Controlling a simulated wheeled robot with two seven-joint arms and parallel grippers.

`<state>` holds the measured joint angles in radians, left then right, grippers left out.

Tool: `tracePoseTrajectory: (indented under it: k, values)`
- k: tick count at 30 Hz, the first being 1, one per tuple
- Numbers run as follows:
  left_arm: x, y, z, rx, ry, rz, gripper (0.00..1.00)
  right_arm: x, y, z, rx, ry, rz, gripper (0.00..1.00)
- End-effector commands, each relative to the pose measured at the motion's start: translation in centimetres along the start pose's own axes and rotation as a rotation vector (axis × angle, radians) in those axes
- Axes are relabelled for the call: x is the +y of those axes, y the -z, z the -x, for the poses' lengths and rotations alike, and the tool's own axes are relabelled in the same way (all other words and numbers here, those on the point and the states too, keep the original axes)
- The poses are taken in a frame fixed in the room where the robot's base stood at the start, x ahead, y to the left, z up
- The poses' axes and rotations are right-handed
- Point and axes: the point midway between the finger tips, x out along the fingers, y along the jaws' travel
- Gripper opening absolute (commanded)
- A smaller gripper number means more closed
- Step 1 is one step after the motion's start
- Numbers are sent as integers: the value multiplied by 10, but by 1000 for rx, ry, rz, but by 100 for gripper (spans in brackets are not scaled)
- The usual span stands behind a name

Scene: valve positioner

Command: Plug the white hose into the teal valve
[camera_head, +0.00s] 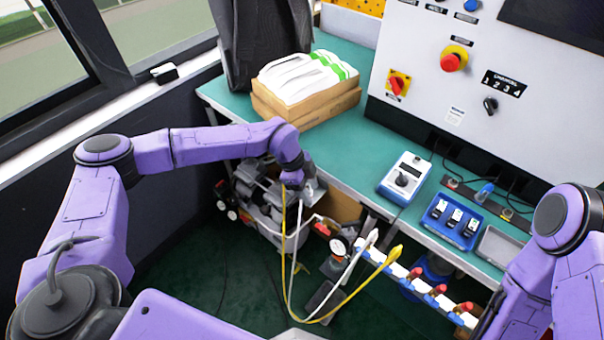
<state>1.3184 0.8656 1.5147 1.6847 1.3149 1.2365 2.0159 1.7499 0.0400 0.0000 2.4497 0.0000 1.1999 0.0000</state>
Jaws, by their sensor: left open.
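The white hose (348,270) hangs in a loop below the bench, with a pale end (373,236) raised near the bench front. Its other side rises toward my left gripper (298,186), which is open and small in view at the bench's front edge. Whether the hose lies between its fingers is unclear. A yellow hose (378,268) hangs beside the white one. A white manifold bar (400,271) with red and blue fittings runs along the lower bench front. I cannot pick out the teal valve for sure. My right arm shows at the right, but its gripper is out of frame.
The teal bench (345,135) carries cardboard boxes (305,103), a blue-white meter (405,178) and a blue tray (452,221). A grey control panel (480,85) stands behind. Below are a compressor-like machine (268,195) and a round gauge (337,247). Dark floor is partly clear at lower left.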

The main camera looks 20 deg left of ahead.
Motion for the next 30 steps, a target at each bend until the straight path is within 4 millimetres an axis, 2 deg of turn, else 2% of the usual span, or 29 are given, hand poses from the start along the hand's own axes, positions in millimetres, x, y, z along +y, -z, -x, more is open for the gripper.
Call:
tracePoseTrajectory:
  k: [4,11,15,16,19,20,21,30]
  values:
    - [0,0,-9,1,1,1,51,0,1,2,0,0,0,43]
    - [0,0,-10,0,1,0,51,0,0,2,0,0,0,43]
    - [0,0,-10,0,1,0,6,0,1,1,0,0,0,43]
    - [0,0,-10,0,2,0,0,0,1,1,0,0,0,43]
    - [0,0,-10,0,2,0,0,0,0,1,0,0,0,43]
    - [0,0,-10,0,2,0,11,0,0,1,0,0,0,43]
    - [0,0,-10,0,2,0,0,0,0,1,0,0,0,43]
    - [-1,1,-7,0,3,0,0,0,1,3,0,0,0,43]
